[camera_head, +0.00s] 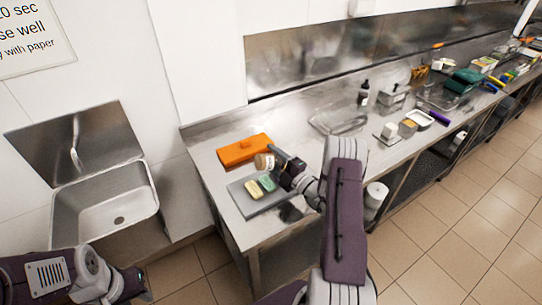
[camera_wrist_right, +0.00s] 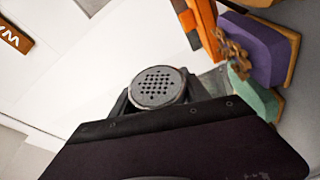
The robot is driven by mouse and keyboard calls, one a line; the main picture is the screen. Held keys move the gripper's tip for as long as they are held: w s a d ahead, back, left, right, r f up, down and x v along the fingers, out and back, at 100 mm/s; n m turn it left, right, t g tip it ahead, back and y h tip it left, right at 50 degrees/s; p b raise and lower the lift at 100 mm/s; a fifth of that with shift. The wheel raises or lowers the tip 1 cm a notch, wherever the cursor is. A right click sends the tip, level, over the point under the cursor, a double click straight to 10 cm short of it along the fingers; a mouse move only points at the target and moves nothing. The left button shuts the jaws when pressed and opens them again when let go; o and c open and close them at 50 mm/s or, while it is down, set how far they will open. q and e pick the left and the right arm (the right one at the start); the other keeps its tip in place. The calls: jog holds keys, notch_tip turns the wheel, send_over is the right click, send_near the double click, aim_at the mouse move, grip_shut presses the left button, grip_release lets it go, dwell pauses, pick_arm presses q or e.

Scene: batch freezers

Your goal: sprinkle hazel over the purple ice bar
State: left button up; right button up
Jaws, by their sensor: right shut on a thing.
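My right gripper (camera_head: 277,160) is shut on a shaker (camera_head: 264,162) above the near end of the counter. In the right wrist view the shaker's round perforated lid (camera_wrist_right: 157,86) faces the camera, between the jaws. A purple ice bar (camera_wrist_right: 262,48) with a tan edge lies beside a green bar (camera_wrist_right: 255,98). Brown crumbs (camera_wrist_right: 232,52) show against the purple bar, near the green one. In the head view a yellowish bar (camera_head: 253,189) and a green bar (camera_head: 267,182) lie on a grey tray; I cannot make out the purple bar there. My left gripper (camera_head: 137,284) is low at left, its jaws unclear.
The grey tray (camera_head: 262,206) lies near the counter's left end. An orange box (camera_head: 244,150) stands behind it. A sink (camera_head: 105,205) is to the left. A clear tray (camera_head: 338,121), a dark bottle (camera_head: 363,93) and small containers stand farther right, with bare counter between.

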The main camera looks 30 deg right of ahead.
jog(key=shift+r+n, duration=0.15)
jog(key=shift+n, duration=0.45)
jog(key=shift+g, duration=0.3)
jog(key=shift+r+n+p, duration=0.25)
jog(key=shift+n+p, duration=0.35)
jog(key=shift+p, duration=0.1)
jog(key=shift+r+n+g+p, duration=0.55)
jog(key=shift+n+p, duration=0.2)
jog(key=shift+n, duration=0.15)
jog(key=shift+r+n+p, duration=0.3)
jog(key=shift+n+p, duration=0.2)
jog(key=shift+n+g, duration=0.3)
jog(key=shift+g, duration=0.05)
